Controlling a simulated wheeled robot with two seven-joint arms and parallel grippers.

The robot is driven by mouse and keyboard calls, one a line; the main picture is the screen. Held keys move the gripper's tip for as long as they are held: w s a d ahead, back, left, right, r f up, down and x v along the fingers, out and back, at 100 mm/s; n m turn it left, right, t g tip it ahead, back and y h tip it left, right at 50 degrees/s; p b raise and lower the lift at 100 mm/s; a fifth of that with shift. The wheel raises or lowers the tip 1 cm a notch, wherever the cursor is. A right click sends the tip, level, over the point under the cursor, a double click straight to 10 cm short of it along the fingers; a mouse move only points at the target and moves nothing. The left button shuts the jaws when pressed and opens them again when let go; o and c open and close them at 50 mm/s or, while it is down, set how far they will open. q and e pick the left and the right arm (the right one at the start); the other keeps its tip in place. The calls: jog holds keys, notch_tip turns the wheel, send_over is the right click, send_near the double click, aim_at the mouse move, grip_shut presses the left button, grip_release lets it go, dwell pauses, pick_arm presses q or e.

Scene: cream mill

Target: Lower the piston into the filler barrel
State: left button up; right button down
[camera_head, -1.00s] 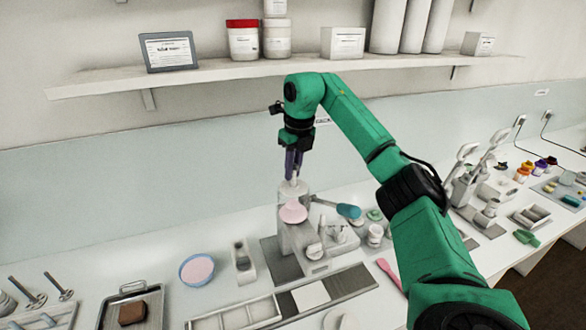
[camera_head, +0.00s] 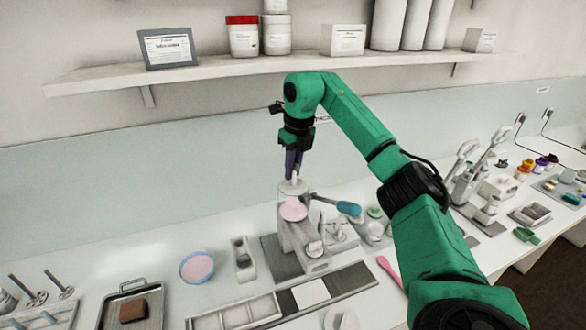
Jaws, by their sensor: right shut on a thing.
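My right gripper (camera_head: 293,174) points straight down over the filling machine in the middle of the bench. It is shut on the piston (camera_head: 293,185), a pale upright piece of which only a little shows below the fingers. The piston is at the top of the filler barrel (camera_head: 296,193), a grey upright cylinder on the machine. How deep the piston sits inside the barrel is too small to tell. A pink rounded part (camera_head: 293,209) is in front of the barrel. My left gripper is not in view.
A bowl of pink cream (camera_head: 197,267) and a tray with a brown block (camera_head: 133,309) are to the left. A shelf (camera_head: 200,73) with jars and boxes runs above.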

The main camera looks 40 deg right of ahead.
aim_at(293, 185)
jog(key=shift+f+b, duration=0.75)
jog(key=shift+f, duration=1.15)
jog(key=shift+f, duration=0.1)
jog(key=shift+f+b, duration=0.9)
jog(key=shift+f, duration=1.1)
jog(key=shift+f, duration=0.2)
